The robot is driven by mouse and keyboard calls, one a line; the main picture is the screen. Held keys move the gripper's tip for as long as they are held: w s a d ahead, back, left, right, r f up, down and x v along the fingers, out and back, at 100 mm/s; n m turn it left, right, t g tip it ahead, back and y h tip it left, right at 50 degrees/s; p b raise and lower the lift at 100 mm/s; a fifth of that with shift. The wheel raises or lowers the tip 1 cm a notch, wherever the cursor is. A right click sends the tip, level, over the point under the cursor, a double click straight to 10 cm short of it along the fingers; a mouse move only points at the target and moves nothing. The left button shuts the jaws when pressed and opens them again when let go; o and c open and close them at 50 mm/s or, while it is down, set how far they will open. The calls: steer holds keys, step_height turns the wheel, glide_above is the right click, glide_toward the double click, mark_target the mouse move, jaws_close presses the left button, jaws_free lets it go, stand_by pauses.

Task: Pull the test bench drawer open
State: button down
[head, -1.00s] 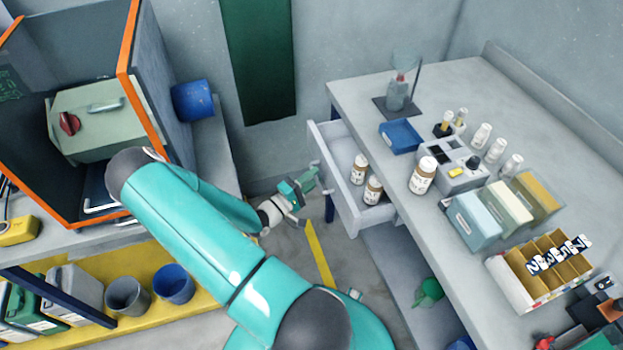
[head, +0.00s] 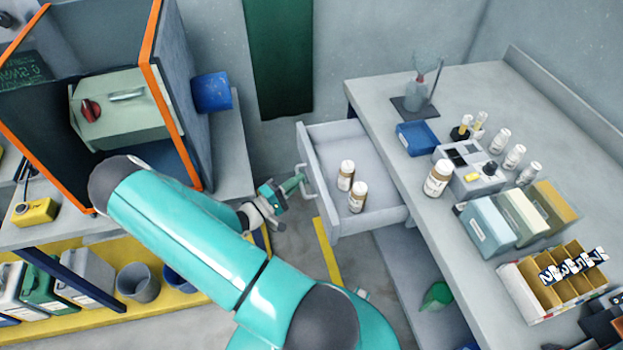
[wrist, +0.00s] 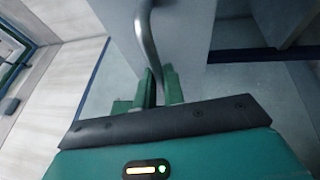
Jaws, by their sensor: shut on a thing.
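The test bench drawer (head: 362,214) sticks well out of the left side of the bench in the head view. My gripper (head: 298,183) is at the handle, coming from the left. In the wrist view, the green fingers (wrist: 158,88) are shut on the curved handle (wrist: 147,40), and the pale drawer front is behind it.
The bench top (head: 380,85) carries a flask stand, a blue tray (head: 416,138), bottles and file boxes. A shelf with an orange-edged cabinet (head: 165,100) stands at the left. Open floor with a yellow stripe (head: 327,250) lies between them.

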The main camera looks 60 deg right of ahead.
steer(key=shift+w, duration=0.1)
steer(key=c, duration=1.5)
jaws_free()
